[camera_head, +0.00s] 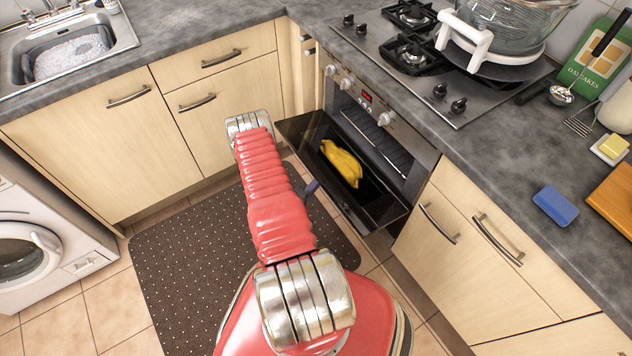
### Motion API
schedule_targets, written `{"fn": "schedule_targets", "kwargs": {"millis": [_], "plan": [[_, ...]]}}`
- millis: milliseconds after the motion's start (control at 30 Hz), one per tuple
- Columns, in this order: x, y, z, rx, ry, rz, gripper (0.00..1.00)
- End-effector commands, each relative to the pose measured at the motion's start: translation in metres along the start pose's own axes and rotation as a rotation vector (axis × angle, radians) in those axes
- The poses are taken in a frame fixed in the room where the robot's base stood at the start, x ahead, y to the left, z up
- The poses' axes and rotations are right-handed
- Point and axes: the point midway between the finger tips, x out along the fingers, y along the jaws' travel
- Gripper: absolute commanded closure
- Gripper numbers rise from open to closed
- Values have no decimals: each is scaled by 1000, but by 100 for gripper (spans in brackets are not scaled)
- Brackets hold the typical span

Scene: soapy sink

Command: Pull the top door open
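The oven door (372,197) below the hob is dark glass and is tipped down and open, with the oven cavity (378,140) showing behind it. A yellow item (342,163), which may be a cloth or mitt, lies on the door. Light wood cabinet fronts with metal handles are shut, including an upper front (215,52) above another front (208,112) left of the oven. I cannot tell which one the task calls the top door. My red arm rises mid-picture to a metal joint near the oven door's left side. My gripper is not clearly visible.
A small dark blue piece (311,188) beside my arm is unclear. A spotted mat (190,262) covers the floor. A washing machine (50,245) stands left. The counter holds a sink (128,36), a blue sponge (556,205) and a glass bowl (512,22) over the hob.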

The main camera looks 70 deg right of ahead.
Motion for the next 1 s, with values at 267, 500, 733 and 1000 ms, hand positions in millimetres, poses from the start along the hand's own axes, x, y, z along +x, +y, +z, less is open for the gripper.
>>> {"fn": "schedule_targets", "kwargs": {"millis": [267,500,733,1000], "plan": [[0,0,-1,2,3,1,82],[0,0,0,1,1,1,72],[-2,0,0,0,1,1,72],[-25,0,0,-1,2,1,72]]}}
